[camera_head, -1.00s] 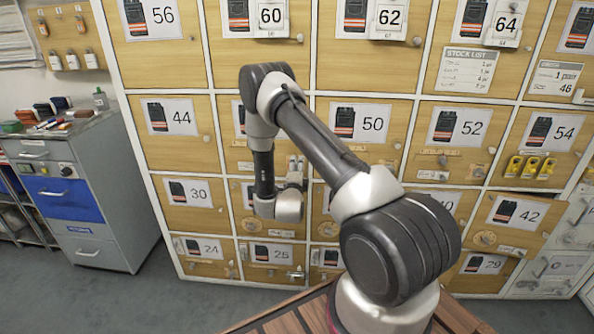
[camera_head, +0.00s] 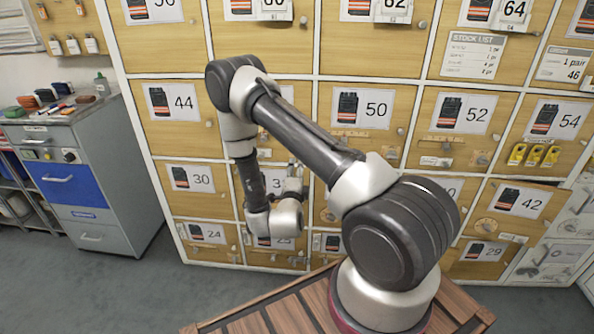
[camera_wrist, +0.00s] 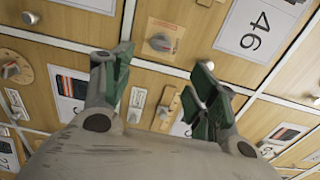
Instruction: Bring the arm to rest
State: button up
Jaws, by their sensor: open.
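My arm (camera_head: 300,130) reaches up and left in the head view, then bends down at the elbow in front of the locker wall. My gripper (camera_wrist: 160,88) shows in the wrist view with its two green-padded fingers spread wide apart and nothing between them. In the head view it is small, near the locker doors at lower centre, and its fingers are hard to make out. The wrist view shows locker doors beyond the fingers, one with a label reading 46 (camera_wrist: 258,28) and one with a round knob (camera_wrist: 160,42).
The wall of wooden lockers (camera_head: 170,135) with numbered labels and knobs fills the background. A grey cabinet with a blue drawer (camera_head: 68,185) stands at left, with small items on top. Grey floor (camera_head: 130,290) is clear at lower left.

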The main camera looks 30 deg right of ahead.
dwell(0.4)
jog(key=s+a+f+n+g+y, duration=0.1)
jog(key=s+f+n+g+y, duration=0.2)
jog(key=f, duration=0.4)
jog(key=s+a+f+n+g+y, duration=0.1)
jog(key=s+f+n+g, duration=0.1)
jog(key=f+n+g, duration=0.35)
jog(key=s+a+f+n+g+y, duration=0.2)
jog(key=s+a+n+y, duration=0.1)
jog(key=a+y, duration=0.15)
jog(key=s+a+r+n+g+y, duration=0.1)
jog(key=s+a+r+n+g, duration=0.15)
jog(key=r, duration=0.35)
jog(key=s+a+r+n+g+y, duration=0.1)
jog(key=s+a+r+n, duration=0.2)
jog(key=r+n, duration=0.15)
jog(key=s+d+r+n+t, duration=0.1)
jog(key=s+r, duration=0.4)
jog(key=r, duration=0.7)
jog(key=s+d+r+n+t, duration=0.1)
jog(key=s+d+r+n, duration=0.2)
jog(key=r, duration=0.9)
jog(key=s+d+r+n+t, duration=0.1)
jog(key=s+d+r, duration=0.3)
jog(key=s+r, duration=0.5)
notch_tip(320, 180, up, 3)
jog(key=shift+f+n, duration=0.1)
jog(key=shift+n, duration=0.65)
